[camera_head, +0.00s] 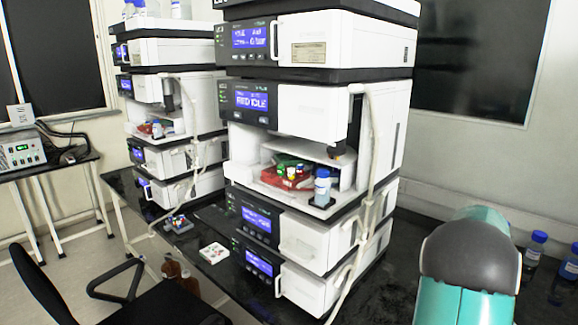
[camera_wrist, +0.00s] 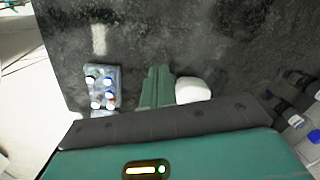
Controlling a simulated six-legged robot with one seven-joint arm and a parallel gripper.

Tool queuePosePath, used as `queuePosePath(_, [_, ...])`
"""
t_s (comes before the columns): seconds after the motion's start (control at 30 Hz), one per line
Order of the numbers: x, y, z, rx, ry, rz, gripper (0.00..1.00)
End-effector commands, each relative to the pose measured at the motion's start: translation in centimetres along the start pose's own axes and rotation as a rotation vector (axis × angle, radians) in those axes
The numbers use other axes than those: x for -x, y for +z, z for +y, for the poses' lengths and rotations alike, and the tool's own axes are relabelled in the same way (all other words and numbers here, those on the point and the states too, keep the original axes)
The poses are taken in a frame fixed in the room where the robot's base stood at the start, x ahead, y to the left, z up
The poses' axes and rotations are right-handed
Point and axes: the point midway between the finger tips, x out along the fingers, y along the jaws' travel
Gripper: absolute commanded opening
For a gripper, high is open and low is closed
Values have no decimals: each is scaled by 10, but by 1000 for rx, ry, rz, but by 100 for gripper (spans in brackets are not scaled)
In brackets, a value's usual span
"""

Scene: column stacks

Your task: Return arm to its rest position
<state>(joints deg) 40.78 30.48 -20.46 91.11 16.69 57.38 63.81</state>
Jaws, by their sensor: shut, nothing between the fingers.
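My gripper (camera_wrist: 157,86) shows in the wrist view as two dark green fingers side by side. They are shut with nothing between them, over the dark bench top (camera_wrist: 240,35). My teal and grey arm (camera_head: 470,260) rises at the lower right of the head view. The gripper itself is not visible in the head view.
Two column stacks, a near one (camera_head: 310,100) and a far one (camera_head: 175,100), stand on the dark bench. Blue-capped bottles (camera_head: 535,250) stand right of my arm. In the wrist view, a vial tray (camera_wrist: 102,88) lies left of the fingers; a white rounded thing (camera_wrist: 193,90) is right.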

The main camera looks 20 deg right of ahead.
Motion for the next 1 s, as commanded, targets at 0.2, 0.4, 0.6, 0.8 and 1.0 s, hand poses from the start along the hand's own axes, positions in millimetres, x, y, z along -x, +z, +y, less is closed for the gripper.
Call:
queuePosePath(0.2, [61,104,29,375,-71,-37,0])
queuePosePath(0.4, [104,185,77,728,-137,-51,0])
queuePosePath(0.6, [139,249,140,1090,-208,-43,0])
queuePosePath(0.8, [161,294,211,1451,-285,-11,0])
queuePosePath(1.0, [172,319,285,1810,-365,54,0])
